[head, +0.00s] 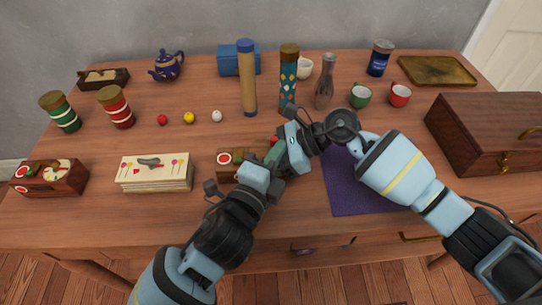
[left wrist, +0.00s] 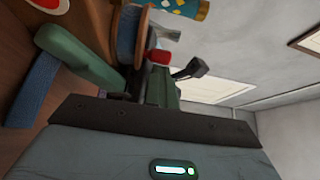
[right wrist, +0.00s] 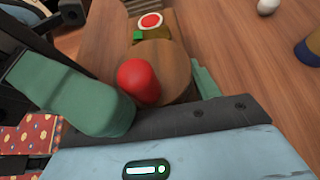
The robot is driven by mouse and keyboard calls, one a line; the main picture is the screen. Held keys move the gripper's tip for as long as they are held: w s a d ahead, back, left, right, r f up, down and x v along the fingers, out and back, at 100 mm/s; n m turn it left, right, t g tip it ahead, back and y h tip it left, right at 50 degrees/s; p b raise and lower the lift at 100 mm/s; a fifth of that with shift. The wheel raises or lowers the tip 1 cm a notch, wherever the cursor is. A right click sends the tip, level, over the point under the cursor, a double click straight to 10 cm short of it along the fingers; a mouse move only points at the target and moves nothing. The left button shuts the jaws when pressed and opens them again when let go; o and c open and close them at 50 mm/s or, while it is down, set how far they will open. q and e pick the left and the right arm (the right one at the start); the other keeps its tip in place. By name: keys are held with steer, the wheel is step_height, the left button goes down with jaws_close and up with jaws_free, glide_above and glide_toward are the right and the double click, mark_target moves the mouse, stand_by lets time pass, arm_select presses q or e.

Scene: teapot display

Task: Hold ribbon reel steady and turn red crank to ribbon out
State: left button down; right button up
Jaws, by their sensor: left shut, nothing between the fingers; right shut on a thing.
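The ribbon reel (head: 228,157), a small wooden device with a red-and-white disc on top, sits at the middle of the table, partly hidden by both grippers. In the right wrist view its round wooden disc (right wrist: 172,65) shows close up. The red crank knob (right wrist: 138,80) is between the green fingers of my right gripper (right wrist: 150,92), which is shut on the crank; the knob also shows in the left wrist view (left wrist: 158,57). My right gripper reaches the reel from the right in the head view (head: 279,152). My left gripper (head: 266,166) is shut and empty, low against the reel's near side; contact is unclear.
A stack of cards (head: 155,180) and a similar wooden device (head: 60,180) lie to the left. A purple mat (head: 340,190) lies right of the grippers, under my right arm. Tall tubes (head: 247,85) and a grey bottle (head: 325,85) stand behind. A wooden chest (head: 490,130) is at right.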

arm_select(q)
steer(key=shift+v, duration=3.95)
arm_select(e)
steer(key=shift+w+r, duration=0.1)
steer(key=shift+w, duration=0.05)
steer(key=o, duration=0.8)
steer(key=shift+o, duration=0.2)
steer(key=shift+d, duration=0.1)
